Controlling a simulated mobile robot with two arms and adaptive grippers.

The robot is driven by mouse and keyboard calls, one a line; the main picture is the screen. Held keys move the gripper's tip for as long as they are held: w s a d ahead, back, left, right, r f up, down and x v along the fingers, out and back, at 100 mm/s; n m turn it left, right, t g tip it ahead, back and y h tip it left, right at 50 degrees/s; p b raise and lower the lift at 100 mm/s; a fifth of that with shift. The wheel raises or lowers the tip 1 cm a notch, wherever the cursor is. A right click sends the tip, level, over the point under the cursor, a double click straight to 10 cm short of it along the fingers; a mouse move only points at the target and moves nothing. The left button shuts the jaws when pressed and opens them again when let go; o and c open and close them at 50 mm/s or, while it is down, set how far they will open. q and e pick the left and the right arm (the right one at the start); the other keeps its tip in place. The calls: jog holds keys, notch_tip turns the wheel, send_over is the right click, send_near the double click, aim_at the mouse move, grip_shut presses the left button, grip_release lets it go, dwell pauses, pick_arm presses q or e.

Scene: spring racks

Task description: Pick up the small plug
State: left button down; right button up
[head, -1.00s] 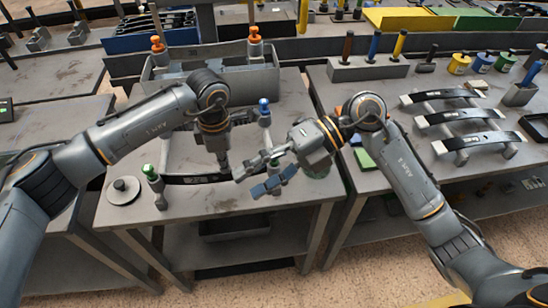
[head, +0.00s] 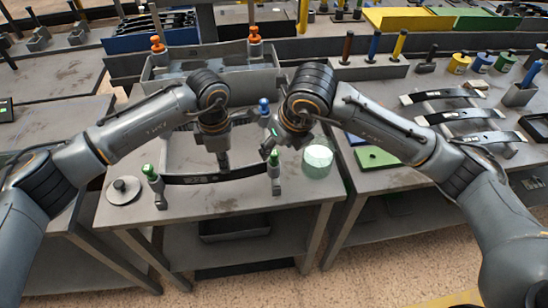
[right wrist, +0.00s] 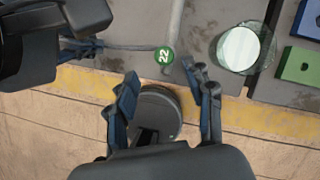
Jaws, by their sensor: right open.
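I cannot tell for sure which thing is the small plug. A grey disc with a dark knob (head: 123,188) lies at the left front of the middle table. A green-capped post (head: 274,160) stands at the right end of a dark strap (head: 205,179); its cap, marked 22, shows in the right wrist view (right wrist: 164,56). Another green-capped post (head: 149,172) stands at the strap's left end. My right gripper (right wrist: 165,92) is open with nothing visibly held. My left gripper (head: 222,163) points down above the strap; its jaw opening is unclear.
A clear cylinder with a pale green top (head: 317,158) stands right of the green-capped post. A blue-capped post (head: 263,106) is behind. A grey bin (head: 215,82) with orange-capped posts stands at the back. A green block (head: 377,157) lies on the right table.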

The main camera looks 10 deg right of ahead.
aim_at(275, 154)
jog(key=x, duration=0.6)
jog(key=shift+w+d+f, duration=0.15)
jog(key=shift+d+f, duration=0.1)
jog(key=shift+f, duration=0.15)
jog(key=c, duration=1)
